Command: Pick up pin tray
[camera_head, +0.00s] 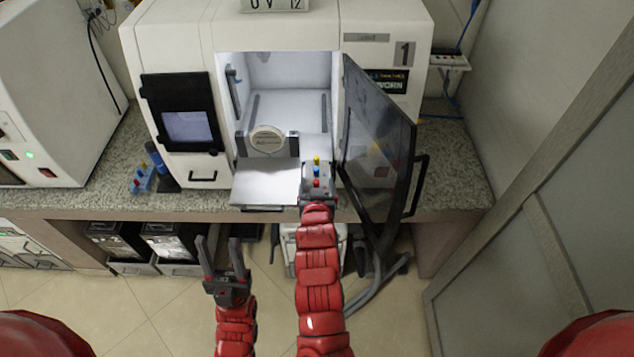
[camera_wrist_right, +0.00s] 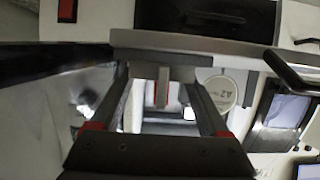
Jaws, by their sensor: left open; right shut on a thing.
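The pin tray (camera_head: 307,180) is a small grey holder with a row of yellow, blue and red pins. It is at the right front of the open white machine's chamber, beside the pale shelf. My right gripper (camera_head: 317,192) reaches in from the front and is shut on it; the arm hides its near end. In the right wrist view, the fingers (camera_wrist_right: 165,80) close around a grey part, with a little red showing between them. My left gripper (camera_head: 218,245) is open and empty, low in front of the counter.
The machine's dark glass door (camera_head: 378,135) stands open close to the right of my right arm. A round labelled disc (camera_head: 268,139) sits in a grey holder left of the tray. Another rack with coloured pins (camera_head: 143,178) and a blue bottle (camera_head: 157,160) stand on the counter's left.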

